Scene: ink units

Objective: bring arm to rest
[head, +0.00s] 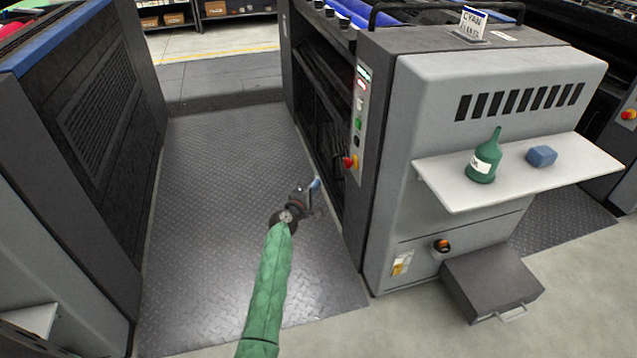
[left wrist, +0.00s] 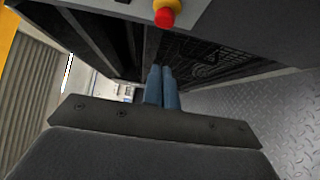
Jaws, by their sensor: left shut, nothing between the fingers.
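My left arm, in a green sleeve, reaches up from the bottom of the head view. My left gripper (head: 316,184) is at its end, over the dark tread-plate floor between two machines, close to the open side of the right machine. In the left wrist view its two blue fingers (left wrist: 162,88) lie together, with nothing between them. My right gripper is in neither view.
The grey ink unit (head: 450,150) carries a red emergency knob (head: 350,162); a red knob on yellow (left wrist: 165,13) shows in the wrist view. A dark machine (head: 95,110) stands left. The aisle floor (head: 205,220) is clear.

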